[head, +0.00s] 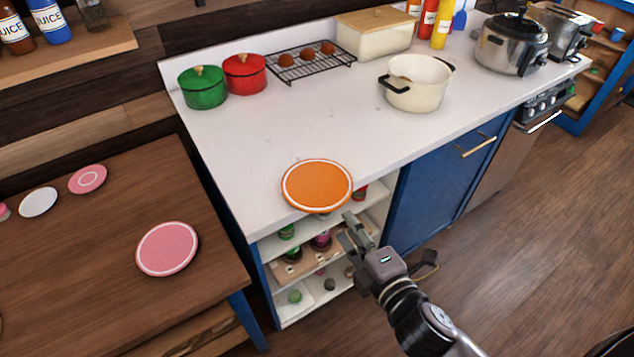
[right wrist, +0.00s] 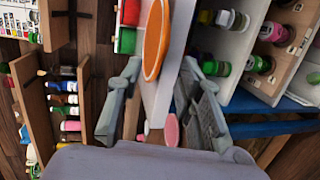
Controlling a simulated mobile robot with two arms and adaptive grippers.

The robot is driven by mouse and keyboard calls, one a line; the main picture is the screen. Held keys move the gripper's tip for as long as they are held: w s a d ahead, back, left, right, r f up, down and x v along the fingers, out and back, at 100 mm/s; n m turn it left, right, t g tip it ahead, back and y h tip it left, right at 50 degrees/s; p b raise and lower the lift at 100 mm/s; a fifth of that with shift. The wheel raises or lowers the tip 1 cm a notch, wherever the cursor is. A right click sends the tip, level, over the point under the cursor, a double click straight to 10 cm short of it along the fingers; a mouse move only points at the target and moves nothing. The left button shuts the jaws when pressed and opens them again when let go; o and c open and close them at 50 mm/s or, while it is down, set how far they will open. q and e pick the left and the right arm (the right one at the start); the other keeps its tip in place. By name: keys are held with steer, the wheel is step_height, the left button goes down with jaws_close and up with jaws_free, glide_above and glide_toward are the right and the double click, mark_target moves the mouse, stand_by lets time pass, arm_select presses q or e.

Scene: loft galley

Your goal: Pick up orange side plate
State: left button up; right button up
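The orange side plate (head: 317,186) with a pale rim line lies flat on the white counter, at its front edge, and appears to overhang it slightly. My right gripper (head: 356,232) is just in front of and below the plate's near right edge, apart from it. In the right wrist view the orange plate (right wrist: 156,40) shows edge-on ahead, in the gap between the two spread fingers (right wrist: 158,112). The right gripper is open and empty. My left gripper is not in view.
The white counter (head: 215,165) is clear around the plate. Green (head: 203,87) and red (head: 245,74) pots, a wire rack (head: 310,60) and a cream pot (head: 416,84) stand farther back. Open shelves (head: 312,275) lie below. A wooden table (head: 95,230) with pink plates is left.

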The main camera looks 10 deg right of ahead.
mark_target(332, 205)
steer(key=x, duration=0.3)
steer(key=shift+w+a+p, duration=0.1)
steer(key=shift+w+p, duration=0.35)
steer(key=shift+w, duration=0.1)
steer(key=p+x, duration=0.1)
steer(key=x, duration=0.2)
steer(key=shift+w+a, duration=0.15)
steer(key=shift+w, duration=0.05)
steer(key=shift+w+a+f, duration=0.1)
steer(key=shift+w+f, duration=0.2)
steer(key=shift+w, duration=0.15)
steer(key=shift+s, duration=0.1)
jaws_close()
steer(key=shift+r, duration=0.1)
